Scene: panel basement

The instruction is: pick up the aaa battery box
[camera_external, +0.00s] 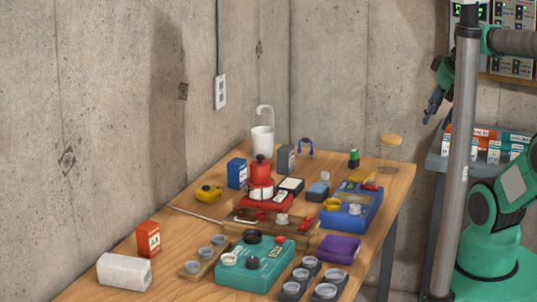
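I cannot tell for sure which thing is the AAA battery box. An upright orange-red box (148,240) with a white label, its print looking like "AA", stands at the left edge of the wooden table. A blue box (237,173) and a dark grey box (286,159) stand farther back, their labels too small to read. My gripper (432,110) is at the upper right, high up and pointing down, well away from these boxes and partly behind a grey pole. No held object shows, and its finger opening is unclear.
The wooden table (91,287) is crowded with a teal device (262,270), a blue tray (357,217), a red lantern-like object (261,172), a purple pouch (339,249) and a white roll (124,271). A vertical pole (458,160) stands between it and my arm. Small boxes (478,148) line a grey bench.

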